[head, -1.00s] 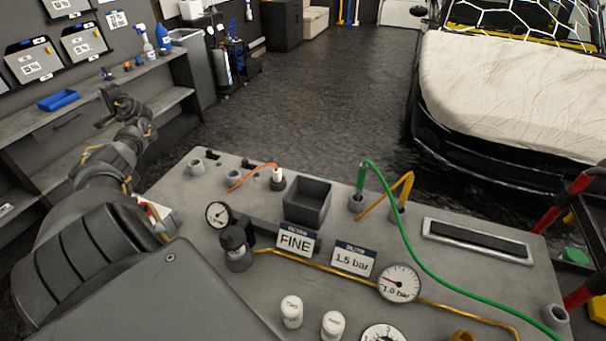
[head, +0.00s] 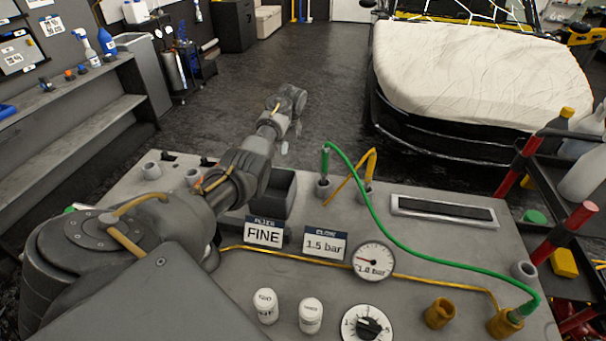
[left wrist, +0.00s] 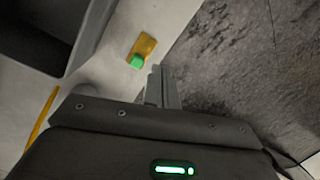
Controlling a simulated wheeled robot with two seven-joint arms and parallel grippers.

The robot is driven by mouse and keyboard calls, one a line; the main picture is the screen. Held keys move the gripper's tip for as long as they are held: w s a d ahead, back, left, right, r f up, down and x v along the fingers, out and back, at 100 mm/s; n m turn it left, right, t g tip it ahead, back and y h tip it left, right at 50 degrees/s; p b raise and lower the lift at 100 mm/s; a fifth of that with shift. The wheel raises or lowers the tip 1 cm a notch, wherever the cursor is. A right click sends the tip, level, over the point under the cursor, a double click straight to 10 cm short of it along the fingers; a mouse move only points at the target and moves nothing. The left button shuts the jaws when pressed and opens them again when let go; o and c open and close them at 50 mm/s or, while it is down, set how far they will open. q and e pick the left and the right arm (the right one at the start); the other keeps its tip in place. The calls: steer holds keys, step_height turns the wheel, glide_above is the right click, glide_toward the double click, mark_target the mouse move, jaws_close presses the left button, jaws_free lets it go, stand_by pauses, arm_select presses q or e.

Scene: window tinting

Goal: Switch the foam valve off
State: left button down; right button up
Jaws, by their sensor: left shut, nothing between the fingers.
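My left gripper (head: 283,148) is shut and empty, above the far edge of the grey bench in the head view. Its fingers (left wrist: 161,88) also show in the left wrist view. Just beyond them there is a yellow plate (left wrist: 147,43) with a green knob (left wrist: 137,61) on a pale surface. The fingertips look close to the knob, but I cannot tell whether they touch it. No foam label can be read, so I cannot tell for sure that this is the foam valve. The knob cannot be made out in the head view. My right gripper is out of view.
A dark tray (head: 283,187) sits by my left arm. A green hose (head: 379,220) and a yellow hose (head: 305,261) cross the bench (head: 440,255). A gauge (head: 373,262), a dial (head: 367,326) and two white caps stand in front. A covered car (head: 455,75) is behind.

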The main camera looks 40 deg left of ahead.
arm_select(q)
steer(key=w+d+r+m+g, duration=0.1)
steer(key=w+d+r+m, duration=0.1)
steer(key=d+m, duration=0.2)
steer(key=d, duration=0.3)
steer(key=shift+d+r+m+b, duration=0.3)
steer(key=shift+d, duration=0.05)
steer(key=shift+f, duration=0.15)
steer(key=p+x, duration=0.1)
steer(key=x, duration=0.8)
steer(key=shift+a+f, duration=0.25)
steer(key=shift+f, duration=0.1)
steer(key=shift+a, duration=0.1)
